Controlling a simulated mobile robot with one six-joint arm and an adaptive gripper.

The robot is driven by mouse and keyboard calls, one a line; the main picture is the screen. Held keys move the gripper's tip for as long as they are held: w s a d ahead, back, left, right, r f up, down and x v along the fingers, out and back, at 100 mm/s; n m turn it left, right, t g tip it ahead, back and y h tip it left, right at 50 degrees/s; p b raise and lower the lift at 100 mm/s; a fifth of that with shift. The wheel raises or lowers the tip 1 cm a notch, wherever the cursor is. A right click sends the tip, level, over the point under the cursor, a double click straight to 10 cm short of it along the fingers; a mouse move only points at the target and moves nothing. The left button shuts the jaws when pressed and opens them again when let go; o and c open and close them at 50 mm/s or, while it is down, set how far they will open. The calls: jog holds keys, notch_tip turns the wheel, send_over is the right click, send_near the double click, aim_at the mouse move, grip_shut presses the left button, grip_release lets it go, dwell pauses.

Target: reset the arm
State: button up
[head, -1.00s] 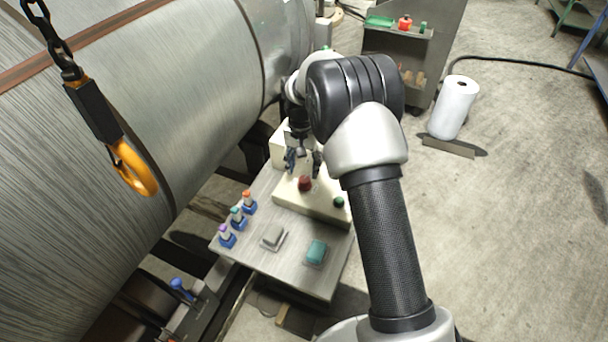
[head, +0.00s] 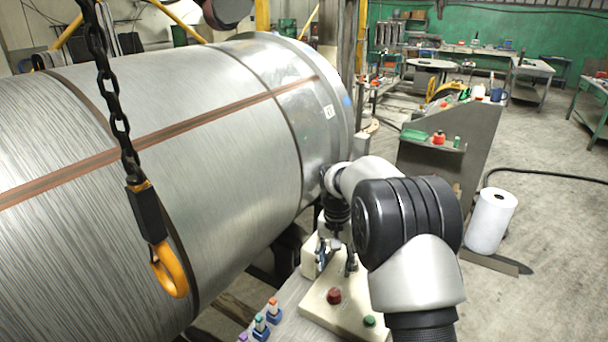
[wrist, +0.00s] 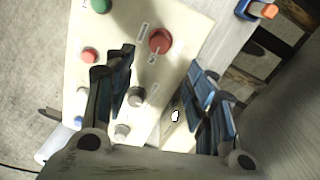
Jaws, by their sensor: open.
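My gripper (head: 337,262) is above the cream control box in the head view, its two fingers pointing down. In the wrist view my gripper (wrist: 168,95) has its fingers well apart, with nothing between them but the box below. The control box (head: 318,306) carries a red button (head: 334,296) and a green button (head: 369,320). In the wrist view the larger red button (wrist: 160,41) lies just beyond the fingertips, and the green button (wrist: 101,4) is at the top edge. I cannot tell the exact height of the fingers above the box.
A big metal cylinder (head: 210,130) fills the left. A chain with an orange hook (head: 170,272) hangs before it. Small coloured-top pieces (head: 261,328) stand on the bench. A grey cabinet (head: 470,150) and a white roll (head: 491,222) stand right, with open floor beyond.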

jog(key=s+r+n+t, duration=0.3)
jog(key=s+r, duration=1.4)
jog(key=r, duration=0.1)
jog(key=s+f+n+t+b, duration=0.1)
jog(key=s+f+n, duration=0.1)
jog(key=s, duration=1.7)
jog(key=shift+s+d+t, duration=0.2)
jog(key=shift+d+t, duration=0.1)
jog(key=shift+t, duration=0.1)
jog(key=shift+f, duration=0.1)
